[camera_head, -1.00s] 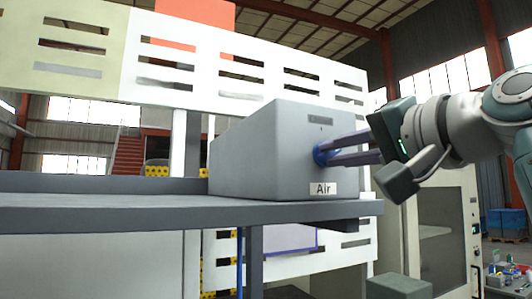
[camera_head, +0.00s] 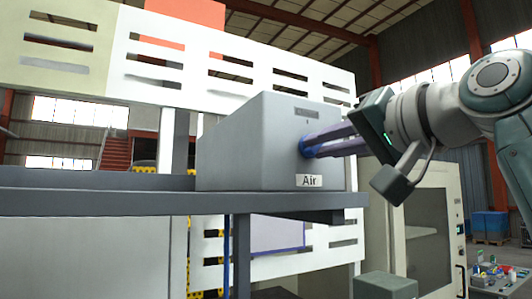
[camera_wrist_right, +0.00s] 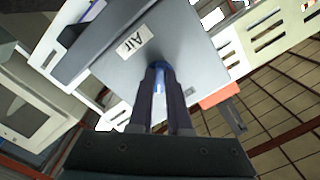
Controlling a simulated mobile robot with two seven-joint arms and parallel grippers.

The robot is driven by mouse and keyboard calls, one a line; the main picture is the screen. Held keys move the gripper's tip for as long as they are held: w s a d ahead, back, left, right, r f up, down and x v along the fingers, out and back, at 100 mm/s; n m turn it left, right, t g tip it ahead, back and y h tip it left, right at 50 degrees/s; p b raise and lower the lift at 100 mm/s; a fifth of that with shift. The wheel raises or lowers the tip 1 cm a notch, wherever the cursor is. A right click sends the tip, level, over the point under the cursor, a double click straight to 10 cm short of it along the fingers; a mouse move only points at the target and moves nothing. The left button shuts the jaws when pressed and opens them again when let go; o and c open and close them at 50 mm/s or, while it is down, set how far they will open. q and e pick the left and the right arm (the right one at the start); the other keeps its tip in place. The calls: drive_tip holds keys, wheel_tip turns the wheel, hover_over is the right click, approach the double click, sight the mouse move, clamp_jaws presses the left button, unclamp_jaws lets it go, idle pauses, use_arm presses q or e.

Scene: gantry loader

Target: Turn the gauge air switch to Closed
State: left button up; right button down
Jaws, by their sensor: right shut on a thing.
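The gauge air switch is a blue knob (camera_head: 304,146) on the front face of a grey box (camera_head: 245,150) with an "Air" label (camera_head: 309,181) below it. My right gripper (camera_head: 312,146) reaches in from the right, and its two long dark fingers are shut on the knob. In the right wrist view the fingers (camera_wrist_right: 160,75) close around the blue knob (camera_wrist_right: 159,66), and the "Air" label (camera_wrist_right: 134,43) shows tilted beside it. The fingers hide much of the knob, so I cannot tell its setting. My left gripper is not in view.
The box stands on a grey shelf (camera_head: 130,200). A white slotted panel (camera_head: 200,60) rises behind it. A pale cabinet (camera_head: 430,225) stands at the right, and a grey-green block (camera_head: 385,286) sits low in front of it.

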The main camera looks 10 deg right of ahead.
drive_tip(key=n+b, duration=0.1)
drive_tip(key=n, duration=0.1)
drive_tip(key=n+b, duration=0.1)
drive_tip(key=n, duration=0.1)
drive_tip(key=shift+d+f+n, duration=0.15)
drive_tip(key=shift+n, duration=0.15)
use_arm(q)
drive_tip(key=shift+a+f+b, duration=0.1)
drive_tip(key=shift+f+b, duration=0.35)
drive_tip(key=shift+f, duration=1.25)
use_arm(e)
drive_tip(key=shift+n, duration=1.9)
drive_tip(key=shift+r, duration=0.2)
drive_tip(key=c, duration=0.9)
unclamp_jaws()
drive_tip(key=shift+f, duration=0.1)
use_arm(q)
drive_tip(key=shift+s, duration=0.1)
use_arm(e)
drive_tip(key=shift+o, duration=0.2)
